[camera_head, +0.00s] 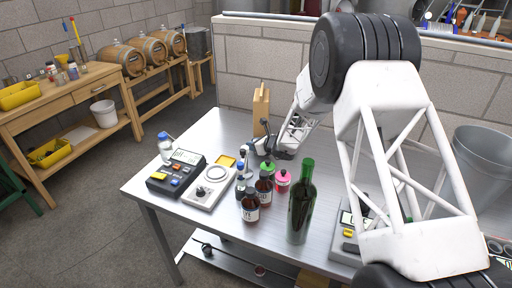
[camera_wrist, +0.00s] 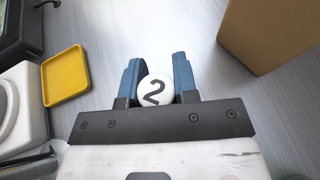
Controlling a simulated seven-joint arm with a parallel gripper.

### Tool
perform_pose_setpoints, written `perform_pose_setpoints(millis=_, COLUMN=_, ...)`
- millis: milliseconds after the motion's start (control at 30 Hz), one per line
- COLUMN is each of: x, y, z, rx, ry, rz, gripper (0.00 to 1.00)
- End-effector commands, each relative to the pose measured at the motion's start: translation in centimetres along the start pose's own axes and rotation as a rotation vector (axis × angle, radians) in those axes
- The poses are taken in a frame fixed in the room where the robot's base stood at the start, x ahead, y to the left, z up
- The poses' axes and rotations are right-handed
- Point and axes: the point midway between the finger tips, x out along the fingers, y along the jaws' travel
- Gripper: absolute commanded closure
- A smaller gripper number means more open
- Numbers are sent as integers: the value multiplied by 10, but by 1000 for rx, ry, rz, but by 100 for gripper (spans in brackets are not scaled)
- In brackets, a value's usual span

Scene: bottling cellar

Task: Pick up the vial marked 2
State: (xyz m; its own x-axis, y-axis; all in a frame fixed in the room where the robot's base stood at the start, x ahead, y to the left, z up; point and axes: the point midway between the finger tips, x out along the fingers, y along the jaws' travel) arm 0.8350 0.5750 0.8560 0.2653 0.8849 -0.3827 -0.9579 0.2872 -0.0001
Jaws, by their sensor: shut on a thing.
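The vial marked 2 (camera_wrist: 155,91) shows in the wrist view as a round white cap with a black 2, seen from above. It sits between the two blue fingers of my gripper (camera_wrist: 157,64), which is shut on it. The vial's body is hidden under the cap. In the head view my gripper (camera_head: 256,147) is low over the back part of the metal table, and the vial in it is too small to make out clearly.
A yellow tray (camera_wrist: 65,76) lies left of my gripper, and a cardboard-brown block (camera_wrist: 275,30) stands to its right. Nearer on the metal table (camera_head: 150,186) stand brown bottles (camera_head: 250,206), a green bottle (camera_head: 301,205), a pink-topped jar (camera_head: 283,181) and a white scale (camera_head: 209,188).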

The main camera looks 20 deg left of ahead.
Motion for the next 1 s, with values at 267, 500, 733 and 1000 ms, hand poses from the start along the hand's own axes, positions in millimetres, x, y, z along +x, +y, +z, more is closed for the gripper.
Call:
perform_pose_setpoints(millis=267, x=-1, y=0, z=2, rx=-1, ry=0, rz=0, gripper=96)
perform_pose_setpoints(millis=500, x=-8, y=0, z=18, rx=-1, ry=-1, rz=-1, gripper=96)
perform_pose_setpoints(millis=733, x=-20, y=0, z=49, rx=-2, ry=-2, rz=-1, gripper=96)
perform_pose_setpoints(millis=1000, x=-34, y=0, z=82, rx=-2, ry=-1, rz=-1, gripper=96)
